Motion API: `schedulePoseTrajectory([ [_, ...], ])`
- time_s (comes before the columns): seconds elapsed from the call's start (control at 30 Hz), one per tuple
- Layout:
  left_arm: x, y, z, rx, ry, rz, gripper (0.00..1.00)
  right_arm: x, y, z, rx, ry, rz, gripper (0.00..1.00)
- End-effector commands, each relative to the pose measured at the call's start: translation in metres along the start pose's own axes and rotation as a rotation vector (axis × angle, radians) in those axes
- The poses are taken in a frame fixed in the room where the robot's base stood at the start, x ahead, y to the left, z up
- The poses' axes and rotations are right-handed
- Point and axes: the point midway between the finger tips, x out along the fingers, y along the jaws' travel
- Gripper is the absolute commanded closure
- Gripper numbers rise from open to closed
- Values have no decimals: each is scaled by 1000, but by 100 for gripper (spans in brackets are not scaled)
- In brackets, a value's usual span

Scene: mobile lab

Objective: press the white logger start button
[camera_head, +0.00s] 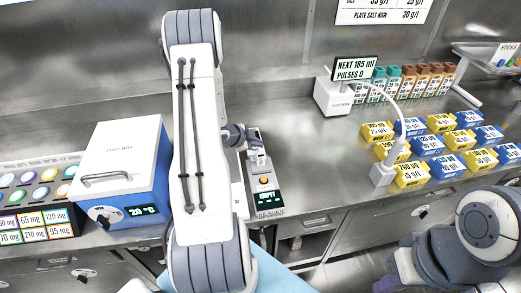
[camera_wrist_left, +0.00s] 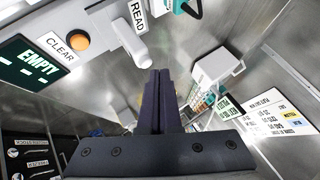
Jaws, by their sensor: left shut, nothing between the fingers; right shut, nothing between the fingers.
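A slim white instrument (camera_head: 266,186) with a small green "EMPTY" display stands on the counter right of my left arm. In the left wrist view it has the display (camera_wrist_left: 30,62), an orange button (camera_wrist_left: 78,40) by the "CLEAR" label and a white knob-like part (camera_wrist_left: 131,43) near the "READ" label. No label reading start or logger is legible. My left gripper (camera_head: 256,143) is over the instrument's far end; its fingers (camera_wrist_left: 159,73) are shut and empty, appearing close to the white part; contact cannot be told. My right gripper (camera_head: 388,283) is low at the right, shut, partly hidden.
A white suction unit (camera_head: 333,96) with a curved hose, bottles and several yellow and blue boxes (camera_head: 410,174) stand at the right. Bare counter lies between.

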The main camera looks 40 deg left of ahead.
Motion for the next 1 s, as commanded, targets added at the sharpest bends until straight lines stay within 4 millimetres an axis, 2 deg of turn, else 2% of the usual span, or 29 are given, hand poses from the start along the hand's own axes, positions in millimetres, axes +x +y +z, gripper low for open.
schedulePoseTrajectory([
  [0.1,4,3,3,0,0,0,100,5,0,0,0,0,0,100],
  [1.0,8,6,6,0,0,0,100,10,1,0,0,0,0,100],
])
